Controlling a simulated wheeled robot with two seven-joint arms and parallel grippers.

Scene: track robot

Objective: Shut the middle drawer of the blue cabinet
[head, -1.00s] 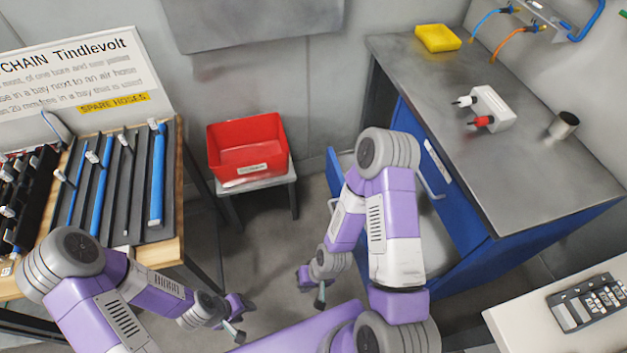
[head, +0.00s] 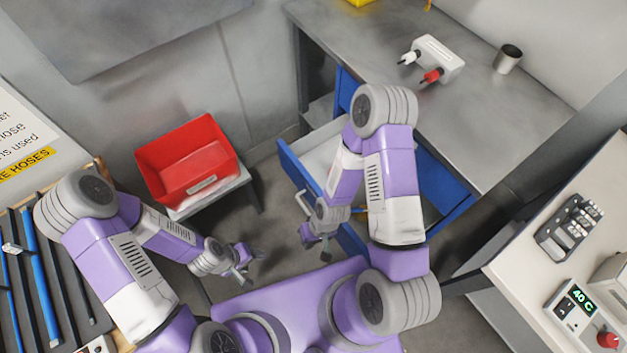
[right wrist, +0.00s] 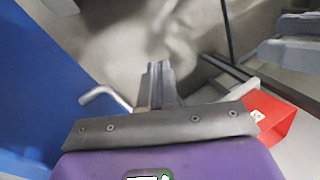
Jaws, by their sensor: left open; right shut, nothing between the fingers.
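The blue cabinet (head: 441,185) stands under a grey worktop in the head view. A drawer (head: 297,166) is pulled out from it, with a blue front, pale inside and metal handle (head: 303,203). My right arm hides part of it, and I cannot tell which level it is. My right gripper (head: 326,252) is shut and empty, pointing down in front of the drawer front. In the right wrist view its fingers (right wrist: 158,82) are together, right of a blue panel (right wrist: 45,75) and a handle (right wrist: 103,94), apart from both. My left gripper (head: 247,264) is open and empty, further left.
A red bin (head: 185,160) sits on a small stand left of the drawer. A hose rack (head: 45,270) is at left. Grey floor (head: 275,225) shows between bin and drawer.

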